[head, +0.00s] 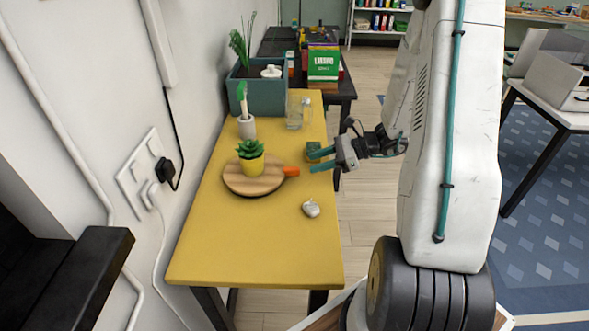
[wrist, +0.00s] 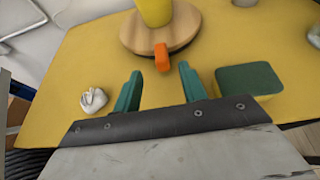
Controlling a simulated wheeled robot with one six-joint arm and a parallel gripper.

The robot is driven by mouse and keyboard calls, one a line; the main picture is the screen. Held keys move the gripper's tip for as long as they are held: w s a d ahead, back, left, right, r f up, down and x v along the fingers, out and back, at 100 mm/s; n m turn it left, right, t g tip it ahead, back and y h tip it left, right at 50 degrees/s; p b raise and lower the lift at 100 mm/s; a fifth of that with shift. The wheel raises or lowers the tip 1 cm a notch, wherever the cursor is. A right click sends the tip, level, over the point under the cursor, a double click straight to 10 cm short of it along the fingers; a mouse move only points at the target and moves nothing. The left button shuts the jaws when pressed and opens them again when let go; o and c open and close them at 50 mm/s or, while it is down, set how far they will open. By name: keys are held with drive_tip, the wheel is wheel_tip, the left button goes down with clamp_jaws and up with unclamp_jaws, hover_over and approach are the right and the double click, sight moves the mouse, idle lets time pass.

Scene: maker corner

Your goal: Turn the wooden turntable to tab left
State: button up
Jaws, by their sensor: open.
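The round wooden turntable (head: 238,184) lies on the yellow table, and it also shows at the top of the wrist view (wrist: 133,33). Its orange tab (head: 291,171) points right in the head view, toward my gripper. In the wrist view the tab (wrist: 162,58) points toward me. A yellow pot with a green succulent (head: 251,164) stands on the turntable. My gripper (head: 312,161) is open and empty at the table's right edge. In the wrist view its two teal fingers (wrist: 158,82) are spread, with the tab ahead of the gap between them, apart from both.
A green block (wrist: 248,79) lies right of the fingers, and a pale stone-like lump (wrist: 94,100) lies left. The table's front (head: 255,255) is clear.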

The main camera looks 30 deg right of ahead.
sight(297, 168)
drive_tip(key=shift+w+a+f, duration=0.1)
drive_tip(key=shift+w+f, duration=0.1)
drive_tip(key=shift+f, duration=0.1)
drive_tip(key=x, duration=0.7)
drive_tip(key=shift+r, duration=0.1)
clamp_jaws()
